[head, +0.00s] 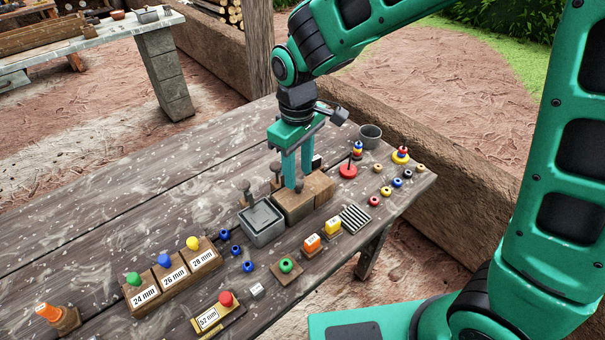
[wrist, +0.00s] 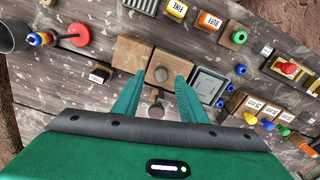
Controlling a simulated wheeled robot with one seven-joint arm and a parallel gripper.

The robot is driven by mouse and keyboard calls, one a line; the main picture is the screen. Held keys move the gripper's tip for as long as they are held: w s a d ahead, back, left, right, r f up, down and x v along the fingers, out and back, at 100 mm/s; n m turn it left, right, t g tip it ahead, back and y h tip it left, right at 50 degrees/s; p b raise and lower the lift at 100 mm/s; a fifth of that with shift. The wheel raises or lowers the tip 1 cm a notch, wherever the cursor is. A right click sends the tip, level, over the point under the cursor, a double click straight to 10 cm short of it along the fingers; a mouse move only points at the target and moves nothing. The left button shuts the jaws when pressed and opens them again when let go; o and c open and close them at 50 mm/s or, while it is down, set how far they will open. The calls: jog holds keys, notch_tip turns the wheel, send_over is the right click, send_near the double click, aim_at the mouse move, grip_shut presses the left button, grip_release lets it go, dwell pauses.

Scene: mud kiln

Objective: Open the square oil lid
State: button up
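A grey square box with a flat, recessed square lid (head: 262,217) sits on the table, just left of my gripper in the head view. The lid looks closed. My gripper (head: 299,182) points down over wooden blocks (head: 290,208) beside the grey box. Its two green fingers are apart, and a round dark knob (wrist: 160,75) shows between the fingertips in the wrist view. I see no grip on it; whether the fingers touch anything I cannot tell.
Dark knobbed posts (head: 245,192) stand behind the grey box. Labelled blocks with coloured knobs (head: 166,275) lie front left. Orange and yellow blocks (head: 312,242), a striped block (head: 355,217), small rings and a grey cup (head: 370,135) lie to the right. The left rear tabletop is clear.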

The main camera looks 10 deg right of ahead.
jog(key=shift+f, duration=1.1)
